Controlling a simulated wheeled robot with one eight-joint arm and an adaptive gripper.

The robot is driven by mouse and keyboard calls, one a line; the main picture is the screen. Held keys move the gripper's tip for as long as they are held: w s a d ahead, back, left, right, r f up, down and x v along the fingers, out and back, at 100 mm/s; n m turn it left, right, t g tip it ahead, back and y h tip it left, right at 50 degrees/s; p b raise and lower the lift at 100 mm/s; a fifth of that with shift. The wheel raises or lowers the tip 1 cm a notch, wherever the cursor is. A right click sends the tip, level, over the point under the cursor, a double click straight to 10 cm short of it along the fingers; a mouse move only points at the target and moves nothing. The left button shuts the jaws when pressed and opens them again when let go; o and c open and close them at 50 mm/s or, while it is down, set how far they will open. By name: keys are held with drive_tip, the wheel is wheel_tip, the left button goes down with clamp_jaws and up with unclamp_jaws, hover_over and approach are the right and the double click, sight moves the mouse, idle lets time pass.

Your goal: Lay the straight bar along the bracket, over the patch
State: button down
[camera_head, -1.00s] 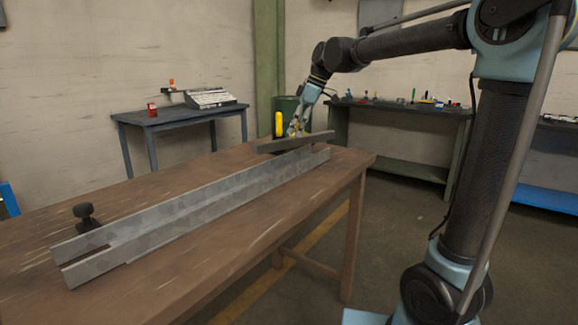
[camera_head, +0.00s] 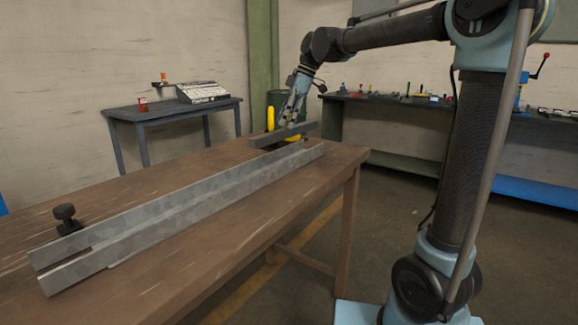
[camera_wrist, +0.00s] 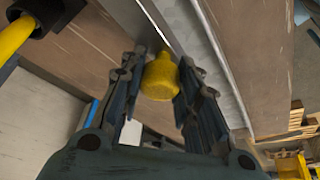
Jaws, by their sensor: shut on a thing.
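The bracket (camera_head: 185,208) is a long galvanised rail lying on the wooden table (camera_head: 300,207). The straight bar (camera_head: 283,135) is a short dark grey piece, held just behind the bracket's far end, seemingly above the table. It is not quite parallel to the bracket. My gripper (camera_head: 291,121) is above the bar. In the wrist view my gripper (camera_wrist: 160,88) is shut on a yellow knob (camera_wrist: 160,76), which appears to be the bar's grip. The bracket also shows in the wrist view (camera_wrist: 222,58). I cannot make out the patch. The gap beneath the bar cannot be judged.
A black clamp knob (camera_head: 65,216) stands at the bracket's near left end. A yellow-handled tool (camera_head: 270,118) stands behind the bar and shows in the wrist view (camera_wrist: 14,38). A side table (camera_head: 170,108) and a workbench (camera_head: 400,105) stand farther back.

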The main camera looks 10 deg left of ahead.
drive_tip(key=shift+f+n, duration=0.4)
drive_tip(key=shift+f, duration=4.45)
drive_tip(key=shift+f, duration=0.1)
drive_tip(key=c, duration=1.5)
unclamp_jaws()
